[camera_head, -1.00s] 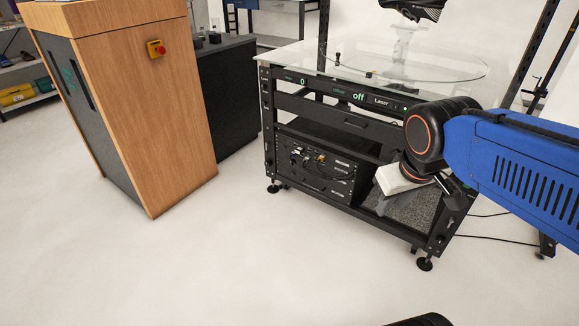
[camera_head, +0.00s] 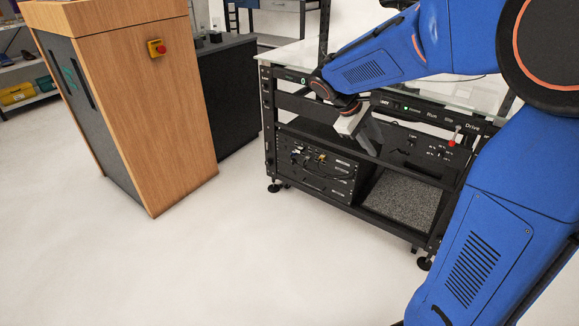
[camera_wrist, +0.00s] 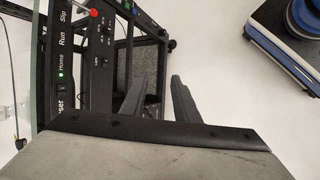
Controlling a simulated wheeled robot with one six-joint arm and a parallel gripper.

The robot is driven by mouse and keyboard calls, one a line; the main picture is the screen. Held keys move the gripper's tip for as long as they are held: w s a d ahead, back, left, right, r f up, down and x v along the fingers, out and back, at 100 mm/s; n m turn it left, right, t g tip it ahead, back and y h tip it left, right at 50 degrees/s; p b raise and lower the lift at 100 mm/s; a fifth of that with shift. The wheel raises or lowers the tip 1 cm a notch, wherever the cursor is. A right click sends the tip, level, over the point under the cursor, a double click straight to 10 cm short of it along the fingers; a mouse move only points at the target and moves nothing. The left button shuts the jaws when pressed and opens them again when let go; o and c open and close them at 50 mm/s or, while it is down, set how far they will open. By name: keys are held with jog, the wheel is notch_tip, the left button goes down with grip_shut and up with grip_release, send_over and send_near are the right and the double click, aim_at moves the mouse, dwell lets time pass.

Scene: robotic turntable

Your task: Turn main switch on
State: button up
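My gripper (camera_head: 368,136) is in front of the black turntable rack, at the height of its upper shelf. In the wrist view its two fingers (camera_wrist: 158,92) stand apart with nothing between them. The rack's front panel (camera_head: 432,117) carries labels such as Home, Run, Slip and Drive. A black switch (camera_wrist: 62,88) sits beside the Laser label in the wrist view. A control plate (camera_head: 418,141) with small switches and a red-tipped lever (camera_head: 452,142) is right of my gripper. I cannot tell which switch is the main switch. My arm hides part of the rack.
A wooden cabinet (camera_head: 125,110) with a red button (camera_head: 157,48) stands left. A black unit with sockets (camera_head: 315,170) sits low in the rack. A glass top (camera_head: 300,55) covers the rack. The white floor (camera_head: 230,265) in front is clear.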

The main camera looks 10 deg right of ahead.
jog(key=w+a+f+n+t+h, duration=0.1)
jog(key=w+a+f+n+h, duration=0.2)
jog(key=w+f, duration=0.55)
jog(key=w+a+f+n+t+h, duration=0.1)
jog(key=w+a+f+n+h, duration=0.25)
jog(key=w, duration=0.95)
jog(key=w+a+f+n+t+h, duration=0.1)
jog(key=w+a+f+n+h, duration=0.1)
jog(key=w+f, duration=0.7)
jog(key=w+a+f+n+t+h, duration=0.1)
jog(key=w+a+f+n+t, duration=0.2)
jog(key=w+a+f, duration=0.35)
jog(key=n+t+y, duration=0.1)
jog(key=n+t, duration=0.8)
jog(key=t, duration=0.1)
send_near(292, 162)
jog(key=x, duration=0.8)
jog(key=shift+w+a+r, duration=0.1)
jog(key=shift+c, duration=0.7)
grip_shut()
